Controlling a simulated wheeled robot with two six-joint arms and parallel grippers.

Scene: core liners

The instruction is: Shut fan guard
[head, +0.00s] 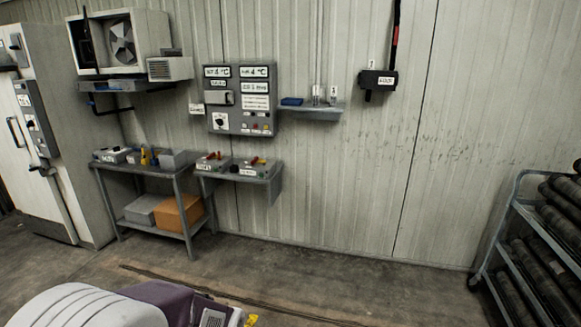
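The fan unit (150,25) is a pale box mounted high on the wall at the upper left of the head view. Its front is open, and the grey fan (122,43) shows inside. A dark, narrow upright piece (88,42) stands at the left of the opening; it may be the guard swung open and seen nearly edge-on, but I cannot tell for sure. Neither of my grippers shows in this view.
Below the fan unit stands a grey table (135,168) with boxes. A control panel (240,99) and small shelf (310,110) are on the wall. A white door (40,150) is at left, a rack (515,235) of dark cylinders at right. The middle floor is mostly clear.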

